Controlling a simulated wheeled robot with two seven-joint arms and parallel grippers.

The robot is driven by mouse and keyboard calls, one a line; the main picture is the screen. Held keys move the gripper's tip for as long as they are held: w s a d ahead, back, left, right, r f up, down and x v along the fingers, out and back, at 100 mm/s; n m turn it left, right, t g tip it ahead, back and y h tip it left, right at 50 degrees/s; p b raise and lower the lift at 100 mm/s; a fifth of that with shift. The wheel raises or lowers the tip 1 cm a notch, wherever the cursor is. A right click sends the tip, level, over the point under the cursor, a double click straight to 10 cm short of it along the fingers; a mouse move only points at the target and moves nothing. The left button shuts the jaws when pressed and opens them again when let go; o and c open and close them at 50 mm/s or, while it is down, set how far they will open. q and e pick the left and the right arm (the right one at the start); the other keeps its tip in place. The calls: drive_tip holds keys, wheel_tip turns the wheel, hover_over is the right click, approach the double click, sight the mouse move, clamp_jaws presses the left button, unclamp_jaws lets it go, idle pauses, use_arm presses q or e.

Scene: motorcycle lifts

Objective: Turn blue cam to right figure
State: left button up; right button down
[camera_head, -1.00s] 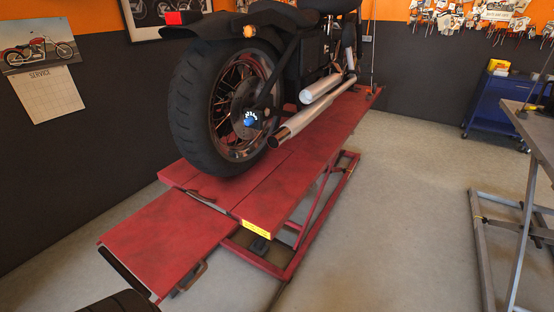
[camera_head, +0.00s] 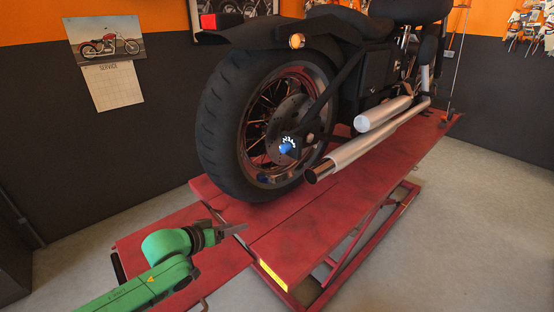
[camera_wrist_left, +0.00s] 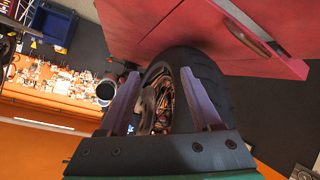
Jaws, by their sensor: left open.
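The blue cam (camera_head: 286,148) sits at the hub of the motorcycle's rear wheel, with small white figures in an arc on a dark plate (camera_head: 287,140) around its upper side. The figures are too small to read. My left gripper (camera_head: 236,229) is in front of the rear tyre (camera_head: 222,140), low over the red lift, well apart from the cam. In the left wrist view its two fingers (camera_wrist_left: 159,98) are spread with nothing between them, and the wheel shows beyond. The cam is not clear in that view. My right gripper is not in view.
The motorcycle stands on the red lift (camera_head: 350,190). The exhaust pipes (camera_head: 365,145) jut out just right of the cam. A lift ramp (camera_head: 160,235) lies below my left arm. Grey floor (camera_head: 465,230) is free at the right.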

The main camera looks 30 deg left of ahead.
use_arm(q)
drive_tip(key=w+r+n+t+h, duration=0.15)
drive_tip(key=w+r, duration=0.25)
drive_tip(key=r, duration=0.4)
drive_tip(key=w+r+t+h, duration=0.2)
drive_tip(key=w+r+t, duration=0.1)
drive_tip(key=r, duration=0.4)
drive_tip(key=b, duration=0.3)
approach(282, 150)
drive_tip(key=x, duration=0.8)
drive_tip(key=shift+w+p, duration=0.2)
drive_tip(key=shift+p, duration=0.1)
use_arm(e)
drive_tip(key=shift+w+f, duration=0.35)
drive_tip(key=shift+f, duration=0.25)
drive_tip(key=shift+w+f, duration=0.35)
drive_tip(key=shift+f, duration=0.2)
use_arm(q)
clamp_jaws()
